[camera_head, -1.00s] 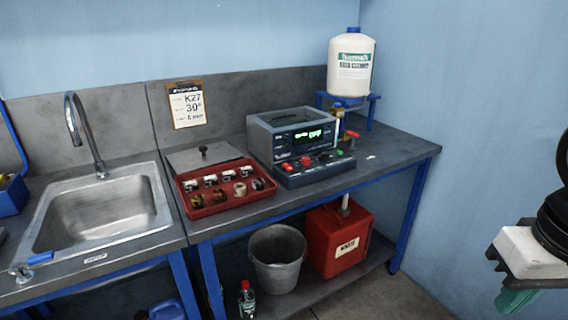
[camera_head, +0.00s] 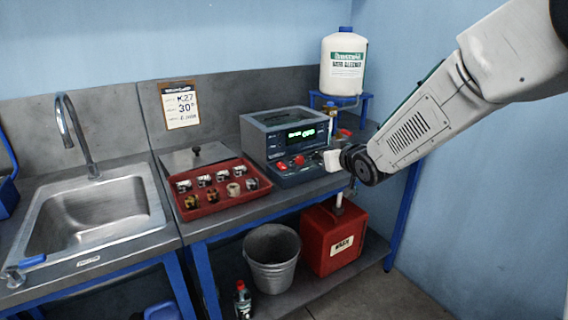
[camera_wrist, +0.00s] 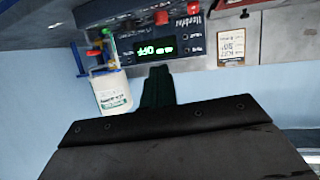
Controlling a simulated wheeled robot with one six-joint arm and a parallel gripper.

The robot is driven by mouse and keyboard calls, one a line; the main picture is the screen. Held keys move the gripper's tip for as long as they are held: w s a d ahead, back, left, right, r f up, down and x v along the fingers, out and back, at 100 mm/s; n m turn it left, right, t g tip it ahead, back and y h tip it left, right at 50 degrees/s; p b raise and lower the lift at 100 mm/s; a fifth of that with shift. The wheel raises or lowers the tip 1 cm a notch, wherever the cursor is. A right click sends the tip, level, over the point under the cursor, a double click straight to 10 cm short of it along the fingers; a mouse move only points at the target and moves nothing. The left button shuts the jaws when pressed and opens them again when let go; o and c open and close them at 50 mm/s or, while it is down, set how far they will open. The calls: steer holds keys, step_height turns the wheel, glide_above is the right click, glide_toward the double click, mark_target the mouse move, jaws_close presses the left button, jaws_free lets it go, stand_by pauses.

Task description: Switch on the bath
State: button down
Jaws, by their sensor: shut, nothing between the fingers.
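The bath unit (camera_head: 287,138) is a grey and dark blue box on the bench with a lit green display; it shows upside down in the wrist view (camera_wrist: 185,45). Contact cannot be told.
A red tray (camera_head: 193,208) of small parts lies left of the unit. A white jug (camera_head: 343,68) stands on a blue stand behind right. A sink (camera_head: 90,218) is at left. A bucket (camera_head: 271,258) and red container (camera_head: 333,240) sit below.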

steer(key=w+a+f+n+t+y, duration=0.1)
steer(key=w+a+f+y, duration=0.2)
steer(key=a, duration=0.4)
steer(key=shift+a+f+n+y, duration=0.25)
steer(key=shift+f+n+y, duration=0.15)
steer(key=shift+y, duration=0.2)
glide_above(284, 167)
steer(key=shift+s+f, duration=0.15)
steer(key=shift+f, duration=0.45)
step_height(284, 167, down, 3)
steer(key=shift+r, duration=0.1)
steer(key=shift+f, duration=0.55)
